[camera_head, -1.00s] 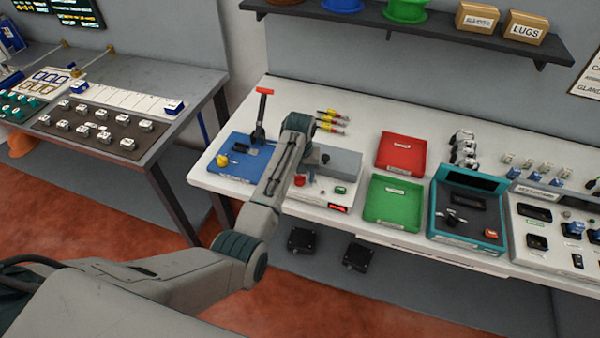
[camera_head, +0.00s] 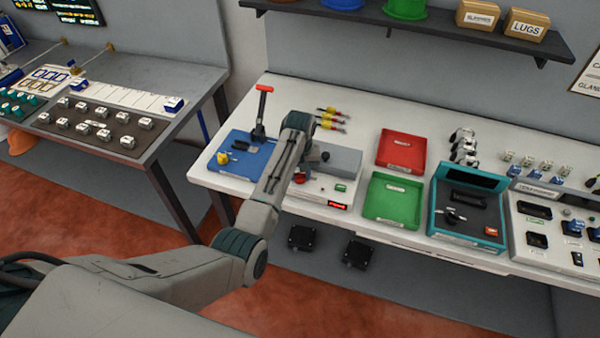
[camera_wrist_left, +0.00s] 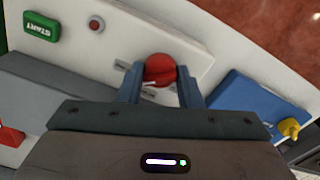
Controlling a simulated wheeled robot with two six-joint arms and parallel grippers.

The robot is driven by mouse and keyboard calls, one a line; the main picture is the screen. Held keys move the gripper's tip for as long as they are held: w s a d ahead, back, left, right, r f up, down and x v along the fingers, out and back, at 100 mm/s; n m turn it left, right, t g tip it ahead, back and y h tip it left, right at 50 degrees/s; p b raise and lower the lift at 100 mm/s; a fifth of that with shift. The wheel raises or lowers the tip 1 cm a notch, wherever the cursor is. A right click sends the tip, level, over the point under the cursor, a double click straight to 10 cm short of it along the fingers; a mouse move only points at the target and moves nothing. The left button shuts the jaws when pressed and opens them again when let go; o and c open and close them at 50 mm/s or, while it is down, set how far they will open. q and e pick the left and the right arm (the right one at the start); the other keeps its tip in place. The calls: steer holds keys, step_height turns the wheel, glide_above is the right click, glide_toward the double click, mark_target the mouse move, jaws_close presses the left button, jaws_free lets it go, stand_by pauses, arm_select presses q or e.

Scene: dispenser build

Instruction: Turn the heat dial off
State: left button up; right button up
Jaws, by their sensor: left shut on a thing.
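The heat dial is a round red knob (camera_wrist_left: 160,70) on a white panel, with a pale mark on its near side. In the left wrist view my left gripper (camera_wrist_left: 160,82) has one finger on each side of the knob and is shut on it. In the head view the dial (camera_head: 301,178) shows only in part beside my left arm, which hides the gripper. The white control box (camera_head: 318,193) carries it. I cannot read the dial's setting. My right gripper is not in view.
A grey block (camera_head: 342,161) stands behind.

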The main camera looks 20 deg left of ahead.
arm_select(q)
steer(key=n, duration=1)
steer(key=shift+n, duration=0.3)
steer(key=n, duration=0.3)
steer(key=shift+n, duration=0.3)
steer(key=n, duration=0.2)
steer(key=shift+r+n, duration=0.1)
steer(key=shift+n, duration=0.3)
steer(key=n, duration=0.3)
steer(key=shift+n, duration=1.3)
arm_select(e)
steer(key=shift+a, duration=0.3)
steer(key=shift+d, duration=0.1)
arm_select(q)
steer(key=o, duration=1)
steer(key=shift+c, duration=0.2)
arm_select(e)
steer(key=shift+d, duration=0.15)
